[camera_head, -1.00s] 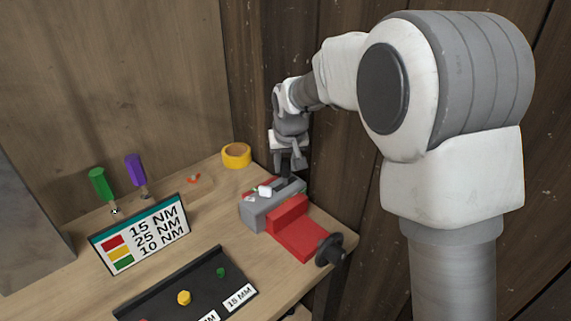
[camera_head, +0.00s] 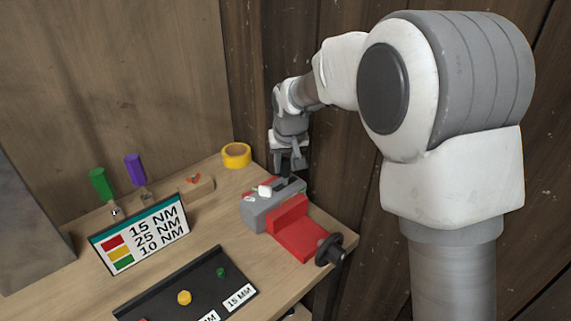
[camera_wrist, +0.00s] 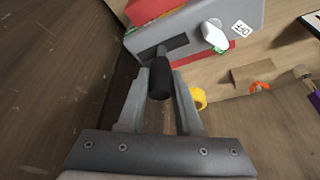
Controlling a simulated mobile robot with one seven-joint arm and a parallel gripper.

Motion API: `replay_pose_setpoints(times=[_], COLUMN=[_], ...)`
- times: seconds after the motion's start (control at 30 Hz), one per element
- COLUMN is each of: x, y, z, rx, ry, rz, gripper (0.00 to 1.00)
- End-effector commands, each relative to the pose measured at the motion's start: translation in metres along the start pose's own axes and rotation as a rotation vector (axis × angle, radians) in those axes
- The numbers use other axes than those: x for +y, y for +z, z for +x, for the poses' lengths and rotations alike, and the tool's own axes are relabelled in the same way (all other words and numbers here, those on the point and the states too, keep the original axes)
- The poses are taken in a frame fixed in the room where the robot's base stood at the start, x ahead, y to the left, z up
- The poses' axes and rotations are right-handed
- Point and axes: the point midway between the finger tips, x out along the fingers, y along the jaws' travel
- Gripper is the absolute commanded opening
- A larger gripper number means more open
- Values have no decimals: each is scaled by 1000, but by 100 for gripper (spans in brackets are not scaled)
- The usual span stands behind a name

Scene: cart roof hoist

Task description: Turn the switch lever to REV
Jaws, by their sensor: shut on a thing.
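The switch box (camera_head: 272,206) is a grey housing on the bench near the wall, and it also shows at the top of the wrist view (camera_wrist: 190,30). A lever with a black grip (camera_wrist: 159,78) comes out of a dark slot in the box. My gripper (camera_head: 291,165) is over the far right end of the box. In the wrist view my gripper (camera_wrist: 160,85) has its two fingers on either side of the black grip, shut on it. A white knob (camera_wrist: 214,36) stands on the box beside the lever. I cannot read a REV mark; a small label (camera_wrist: 241,29) is partly legible.
A red vise (camera_head: 298,230) with a dark handwheel (camera_head: 330,249) stands in front of the box. A yellow tape roll (camera_head: 236,155), a torque sign (camera_head: 140,236), green (camera_head: 101,184) and purple (camera_head: 135,168) screwdrivers and a black tray (camera_head: 190,285) are to the left. A wooden wall is close behind.

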Motion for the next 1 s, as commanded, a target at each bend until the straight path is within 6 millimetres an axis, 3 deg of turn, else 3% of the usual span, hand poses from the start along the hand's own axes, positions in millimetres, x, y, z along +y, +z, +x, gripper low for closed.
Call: replay_pose_setpoints(times=[1.0], x=[-33], y=[26], z=[5], rx=[210], ry=[297], rz=[-127], gripper=[0])
